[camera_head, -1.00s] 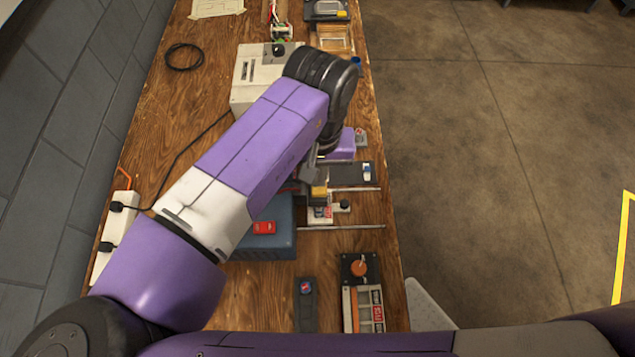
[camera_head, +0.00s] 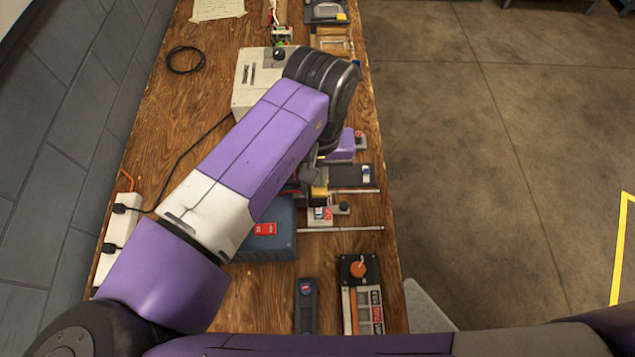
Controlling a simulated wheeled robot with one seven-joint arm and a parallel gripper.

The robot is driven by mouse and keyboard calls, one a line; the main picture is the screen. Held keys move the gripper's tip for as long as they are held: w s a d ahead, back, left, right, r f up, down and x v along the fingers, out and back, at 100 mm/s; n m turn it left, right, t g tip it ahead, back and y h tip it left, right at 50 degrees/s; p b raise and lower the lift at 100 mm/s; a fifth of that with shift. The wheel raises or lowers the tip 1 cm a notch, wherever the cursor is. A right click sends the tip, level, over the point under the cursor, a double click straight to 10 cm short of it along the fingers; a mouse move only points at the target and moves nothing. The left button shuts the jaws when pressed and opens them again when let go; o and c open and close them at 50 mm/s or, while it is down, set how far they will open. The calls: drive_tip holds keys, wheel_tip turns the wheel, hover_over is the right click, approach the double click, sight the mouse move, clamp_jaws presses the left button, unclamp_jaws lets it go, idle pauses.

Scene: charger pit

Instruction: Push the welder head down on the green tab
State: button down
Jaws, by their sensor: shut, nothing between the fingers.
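The purple and white arm is mine and reaches across the bench. My gripper (camera_head: 312,174) shows only as small dark grey parts below the black wrist; the arm hides most of it. It is shut and empty. Just below it in the picture is a small yellow block (camera_head: 319,191) beside a light base with red and blue labels (camera_head: 321,214). This may be part of the welder, but I cannot tell. No green tab can be made out here. Whether my gripper touches anything is hidden.
A blue-grey box (camera_head: 268,245) with a red switch lies partly under my forearm. A cream box (camera_head: 250,85) stands behind it. A black-topped box with an orange knob (camera_head: 358,269) and a dark remote-like unit (camera_head: 306,307) are nearer. A power strip (camera_head: 118,238) is at left.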

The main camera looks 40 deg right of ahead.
drive_tip(key=shift+r+p, duration=2.1)
drive_tip(key=shift+r, duration=0.35)
